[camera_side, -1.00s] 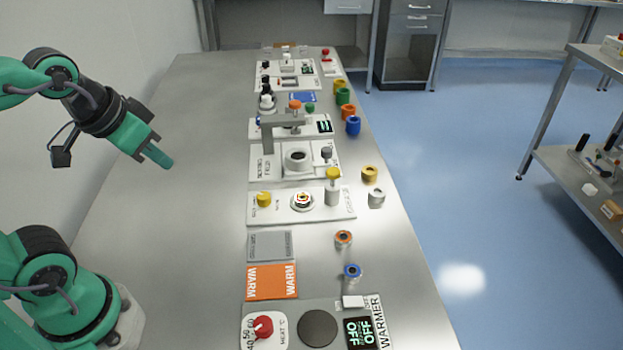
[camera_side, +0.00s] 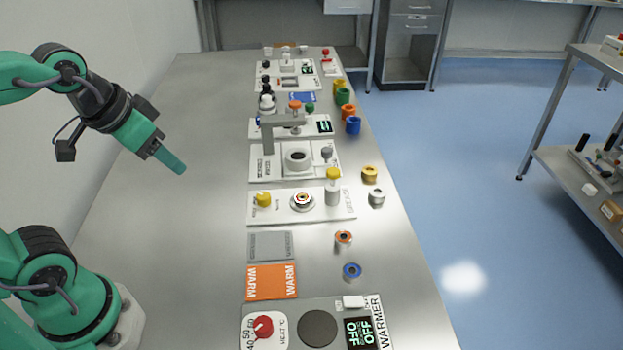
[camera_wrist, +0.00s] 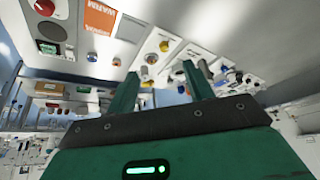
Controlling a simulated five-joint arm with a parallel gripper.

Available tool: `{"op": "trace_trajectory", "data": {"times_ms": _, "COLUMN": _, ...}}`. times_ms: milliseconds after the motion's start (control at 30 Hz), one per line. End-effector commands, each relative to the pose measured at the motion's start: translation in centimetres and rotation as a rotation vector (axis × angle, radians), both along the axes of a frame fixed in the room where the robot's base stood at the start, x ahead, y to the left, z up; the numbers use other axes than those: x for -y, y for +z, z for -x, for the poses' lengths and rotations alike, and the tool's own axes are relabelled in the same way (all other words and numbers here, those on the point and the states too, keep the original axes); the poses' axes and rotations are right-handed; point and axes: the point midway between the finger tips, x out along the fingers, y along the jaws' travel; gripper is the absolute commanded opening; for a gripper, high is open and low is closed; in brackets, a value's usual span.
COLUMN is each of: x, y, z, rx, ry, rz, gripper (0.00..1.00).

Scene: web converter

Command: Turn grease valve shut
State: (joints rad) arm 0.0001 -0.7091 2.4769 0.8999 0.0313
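A yellow knob (camera_side: 263,200), which looks like the grease valve, stands at the left end of a white panel (camera_side: 240,218) on the bench. A round fitting (camera_side: 302,201) and a yellow-topped post (camera_side: 333,187) stand on the same panel. The knob seems to show in the wrist view (camera_wrist: 164,46), beyond the fingertips. My gripper (camera_side: 181,169) is in the air left of the panel, apart from the knob. In the wrist view my gripper (camera_wrist: 160,70) has its two fingers spread with nothing between them.
An orange WARM plate (camera_side: 270,282) and a warmer with a red knob (camera_side: 263,326) lie in front. Several coloured rings and cups line the right edge. The bench's left side is clear.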

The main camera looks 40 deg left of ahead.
Motion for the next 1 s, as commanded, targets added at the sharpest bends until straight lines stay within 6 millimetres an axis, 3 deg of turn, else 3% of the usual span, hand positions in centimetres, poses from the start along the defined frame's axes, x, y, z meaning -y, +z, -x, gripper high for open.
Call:
{"op": "trace_trajectory", "data": {"times_ms": 567, "x": 0.1, "y": -1.6, "z": -7.6, "rx": -0.171, "ry": -0.273, "rz": -0.111, "gripper": 0.52}}
{"op": "trace_trajectory", "data": {"times_ms": 1000, "x": 0.1, "y": -6.1, "z": -14.0, "rx": -0.306, "ry": -0.523, "rz": -0.171, "gripper": 0.52}}
